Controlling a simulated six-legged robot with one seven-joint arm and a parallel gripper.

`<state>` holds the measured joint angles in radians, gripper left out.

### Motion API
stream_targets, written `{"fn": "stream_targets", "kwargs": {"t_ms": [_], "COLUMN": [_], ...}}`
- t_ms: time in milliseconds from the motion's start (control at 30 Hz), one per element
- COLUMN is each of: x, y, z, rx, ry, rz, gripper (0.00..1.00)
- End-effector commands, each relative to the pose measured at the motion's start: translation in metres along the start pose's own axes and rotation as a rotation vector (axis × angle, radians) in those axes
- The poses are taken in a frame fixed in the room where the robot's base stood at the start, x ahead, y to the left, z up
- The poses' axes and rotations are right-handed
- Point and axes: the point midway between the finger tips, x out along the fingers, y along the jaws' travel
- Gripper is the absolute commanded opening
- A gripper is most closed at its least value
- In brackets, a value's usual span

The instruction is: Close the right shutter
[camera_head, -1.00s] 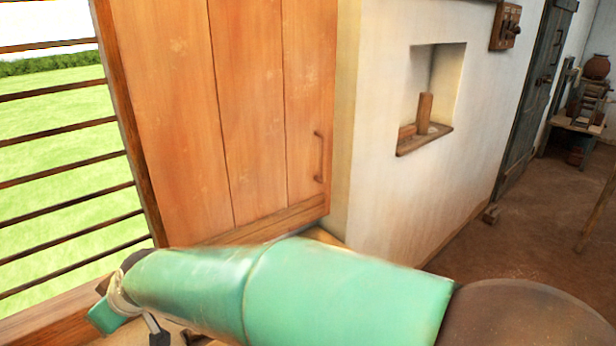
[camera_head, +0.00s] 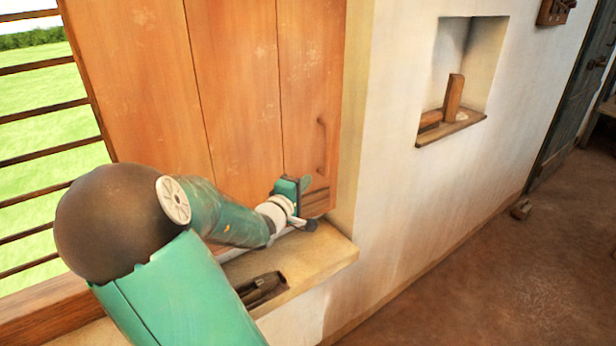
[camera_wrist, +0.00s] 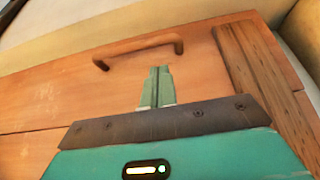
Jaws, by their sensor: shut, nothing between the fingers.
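The right shutter (camera_head: 240,90) is an orange-brown plank panel standing open against the window reveal, beside the barred window. Its handle (camera_head: 321,147) is a thin wooden bar near the panel's right edge. In the wrist view the handle (camera_wrist: 138,48) lies just beyond the fingertips. My gripper (camera_head: 305,184) is in front of the lower right of the shutter, just below the handle. In the wrist view my gripper's fingers (camera_wrist: 157,75) are together with nothing between them. I cannot tell whether the fingertips touch the panel.
The window sill (camera_head: 310,258) runs below the shutter, with a dark object (camera_head: 262,288) lying on it. Window bars (camera_head: 40,155) are at the left. A wall niche (camera_head: 470,60) holds a wooden block (camera_head: 453,96). The floor (camera_head: 480,270) at the right is mostly clear.

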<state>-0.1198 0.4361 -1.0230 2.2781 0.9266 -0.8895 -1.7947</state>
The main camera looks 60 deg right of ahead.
Motion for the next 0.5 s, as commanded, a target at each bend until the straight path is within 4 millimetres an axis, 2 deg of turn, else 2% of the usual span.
{"fn": "stream_targets", "kwargs": {"t_ms": [500], "x": [0.077], "y": [0.0], "z": [-0.004], "rx": [0.002], "ry": [0.004], "rz": [-0.001], "gripper": [0.0]}}
